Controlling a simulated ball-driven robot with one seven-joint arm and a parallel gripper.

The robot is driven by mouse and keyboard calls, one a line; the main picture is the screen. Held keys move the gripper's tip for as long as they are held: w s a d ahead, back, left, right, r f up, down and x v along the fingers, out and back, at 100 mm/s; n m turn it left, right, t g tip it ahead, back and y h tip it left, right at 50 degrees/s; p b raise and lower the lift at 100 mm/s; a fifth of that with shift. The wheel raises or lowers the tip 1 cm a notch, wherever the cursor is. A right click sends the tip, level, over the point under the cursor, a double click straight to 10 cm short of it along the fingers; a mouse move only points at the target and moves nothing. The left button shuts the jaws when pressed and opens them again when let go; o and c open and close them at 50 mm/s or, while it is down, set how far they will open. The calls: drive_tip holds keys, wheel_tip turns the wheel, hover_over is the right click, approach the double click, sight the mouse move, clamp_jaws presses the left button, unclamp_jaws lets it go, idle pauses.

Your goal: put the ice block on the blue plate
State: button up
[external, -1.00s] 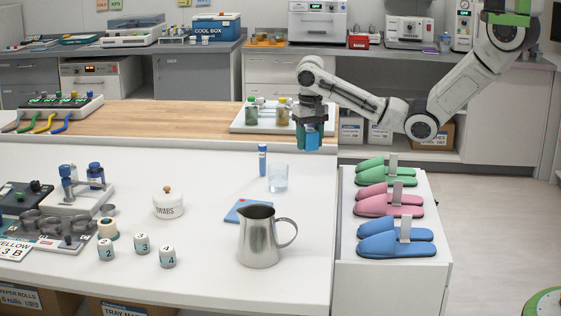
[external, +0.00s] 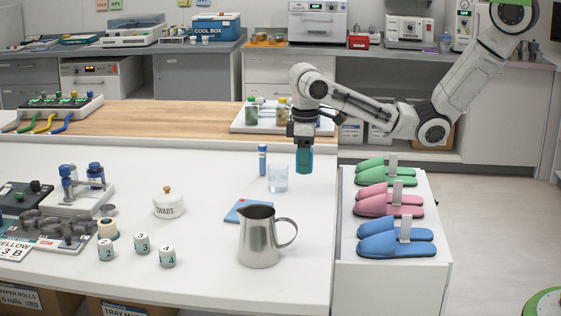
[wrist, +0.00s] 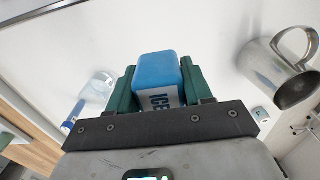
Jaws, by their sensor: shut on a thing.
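My gripper (external: 304,162) hangs over the right edge of the white counter, pointing down. In the wrist view my gripper (wrist: 157,86) has its green fingers on either side of the ice block (wrist: 153,69), a blue block with a white ICE label. The ice block (external: 303,160) is held above the counter, just right of the glass in the picture. A flat blue square, which looks like the blue plate (external: 239,214), lies on the counter left of and nearer the camera than the block. The metal jug hides part of it. I cannot make it out in the wrist view.
The metal jug (external: 259,242) stands right beside the blue plate; it also shows in the wrist view (wrist: 272,80). A clear glass (external: 278,180) and a blue-capped tube (external: 262,160) stand behind the plate. A white swabs jar (external: 168,205) stands left. Slippers (external: 395,239) lie right.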

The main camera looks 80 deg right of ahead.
drive_tip(key=w+f+b, duration=0.2)
drive_tip(key=w+b, duration=0.1)
drive_tip(key=b, duration=0.1)
drive_tip(key=w+f+b, duration=0.3)
drive_tip(key=b, duration=0.1)
drive_tip(key=w+f+b, duration=0.2)
drive_tip(key=w+b, duration=0.2)
drive_tip(key=b, duration=0.1)
drive_tip(key=shift+d+f, duration=0.2)
drive_tip(key=shift+f, duration=0.05)
drive_tip(key=shift+w+f, duration=0.1)
drive_tip(key=shift+w, duration=0.3)
drive_tip(key=shift+w+f, duration=0.5)
drive_tip(key=shift+f, duration=0.15)
drive_tip(key=shift+f+p, duration=0.3)
drive_tip(key=shift+f, duration=1.2)
drive_tip(key=shift+f, duration=0.1)
drive_tip(key=o, duration=1.1)
drive_tip(key=shift+c, duration=0.2)
